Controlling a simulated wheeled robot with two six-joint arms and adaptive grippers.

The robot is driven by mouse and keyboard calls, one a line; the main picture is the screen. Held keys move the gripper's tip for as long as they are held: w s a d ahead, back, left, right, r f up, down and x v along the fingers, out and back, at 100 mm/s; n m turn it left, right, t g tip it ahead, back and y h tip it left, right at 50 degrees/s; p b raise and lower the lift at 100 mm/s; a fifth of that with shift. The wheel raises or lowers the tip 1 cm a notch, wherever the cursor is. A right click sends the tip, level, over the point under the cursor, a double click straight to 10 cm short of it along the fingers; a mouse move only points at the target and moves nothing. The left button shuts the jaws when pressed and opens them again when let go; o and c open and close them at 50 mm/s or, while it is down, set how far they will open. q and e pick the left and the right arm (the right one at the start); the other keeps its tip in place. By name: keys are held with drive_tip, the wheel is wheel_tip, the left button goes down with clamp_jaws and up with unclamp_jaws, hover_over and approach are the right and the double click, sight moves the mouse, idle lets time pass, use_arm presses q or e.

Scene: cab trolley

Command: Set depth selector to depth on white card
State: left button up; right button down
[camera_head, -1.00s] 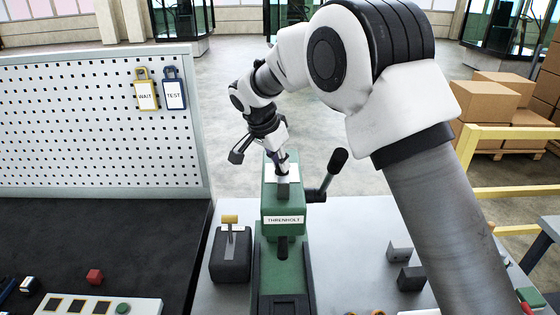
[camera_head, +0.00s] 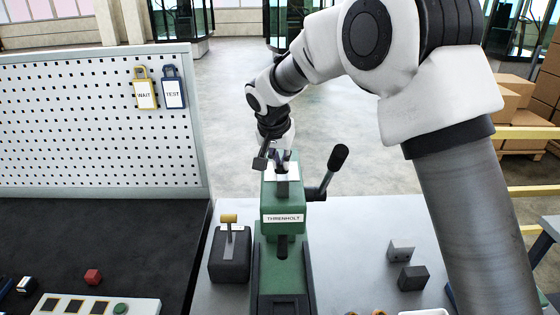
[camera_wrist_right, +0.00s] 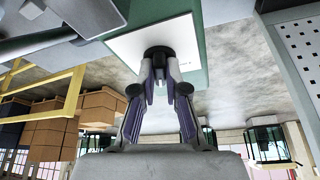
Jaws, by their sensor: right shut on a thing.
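A green press (camera_head: 283,198) labelled THRENHOLT stands upright on the grey table. On its top is a white plate (camera_wrist_right: 125,45) with a dark round knob (camera_wrist_right: 158,53), which looks like the depth selector. My right gripper (camera_head: 278,158) is over the press top. In the right wrist view its two fingers (camera_wrist_right: 161,68) close on the knob from both sides. The knob's setting and any marks by it are too small to read. I cannot make out a separate white card with a depth on it. My left gripper is not in view.
A black-handled lever (camera_head: 338,158) sticks out from the press's right side. A dark box with a yellow-topped lever (camera_head: 229,238) stands left of it. A pegboard (camera_head: 95,125) with WAIT and TEST tags stands at left.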

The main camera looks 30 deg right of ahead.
drive_tip(key=shift+s+d+n+t+y+p, duration=0.1)
drive_tip(key=shift+n+t+y+p, duration=0.35)
drive_tip(key=shift+n, duration=1.25)
drive_tip(key=c, duration=1.2)
unclamp_jaws()
drive_tip(key=v, duration=1.1)
drive_tip(key=shift+r, duration=0.45)
drive_tip(key=shift+d, duration=0.1)
